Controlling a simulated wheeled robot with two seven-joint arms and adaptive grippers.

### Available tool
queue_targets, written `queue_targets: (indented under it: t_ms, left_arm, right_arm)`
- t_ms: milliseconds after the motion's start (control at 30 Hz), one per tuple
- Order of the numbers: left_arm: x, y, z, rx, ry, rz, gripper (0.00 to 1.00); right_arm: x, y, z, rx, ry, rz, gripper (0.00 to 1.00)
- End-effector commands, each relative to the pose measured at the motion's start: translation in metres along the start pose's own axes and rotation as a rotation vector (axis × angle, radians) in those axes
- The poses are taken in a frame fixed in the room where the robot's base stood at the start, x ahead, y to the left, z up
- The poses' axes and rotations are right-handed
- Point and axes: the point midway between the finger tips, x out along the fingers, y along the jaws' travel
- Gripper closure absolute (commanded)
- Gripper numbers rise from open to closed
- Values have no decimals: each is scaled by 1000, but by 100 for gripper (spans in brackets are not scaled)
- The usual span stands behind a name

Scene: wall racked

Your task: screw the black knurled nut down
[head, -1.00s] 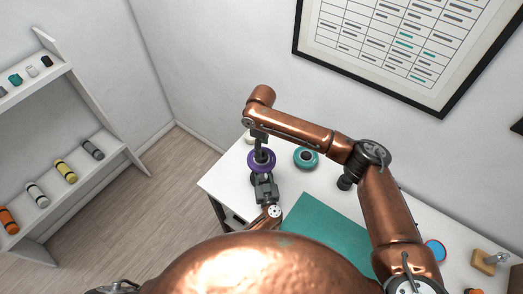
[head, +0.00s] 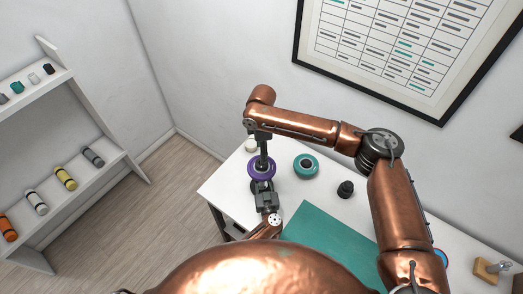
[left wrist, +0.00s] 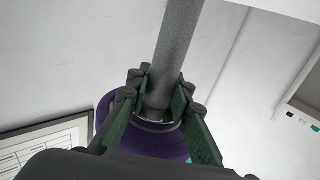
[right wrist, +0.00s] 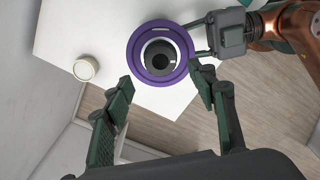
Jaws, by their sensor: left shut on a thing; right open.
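A purple ring-shaped piece (head: 261,169) is at the table's left end. In the right wrist view the purple ring (right wrist: 137,57) has a white inner rim and a dark round piece (right wrist: 161,60) in its middle. This looks like the black nut, but no knurling is visible. My left gripper (head: 266,189) is shut at the purple piece; in the left wrist view its fingers flank a grey rod (left wrist: 176,45), and purple (left wrist: 150,142) shows behind. My right gripper (right wrist: 160,82) is open and points down above the ring, its fingers apart, apparently not touching it.
A teal ring (head: 306,176) and a small black knob-like piece (head: 345,190) stand on the white table (head: 225,186). A cream round piece (right wrist: 86,69) lies near the back edge. A green mat (head: 325,235) covers the middle. A shelf (head: 75,165) stands left.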

Motion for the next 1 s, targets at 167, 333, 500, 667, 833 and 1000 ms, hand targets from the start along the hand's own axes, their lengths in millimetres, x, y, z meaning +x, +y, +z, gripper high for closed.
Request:
queue_targets:
  t_ms: [167,333,500,667,833,1000]
  left_arm:
    - [0,0,-1,0,2,-1,100]
    - [0,0,-1,0,2,-1,100]
    - [0,0,-1,0,2,-1,100]
    - [0,0,-1,0,1,-1,100]
    - [0,0,-1,0,1,-1,100]
    - [0,0,-1,0,1,-1,100]
  right_arm:
    - [10,0,0,2,-1,-1,48]
    - [34,0,0,2,-1,-2,48]
    - [59,0,0,2,-1,-1,48]
    - [74,0,0,1,-1,0,48]
    - [80,0,0,2,0,1,48]
    - [80,0,0,2,0,1,48]
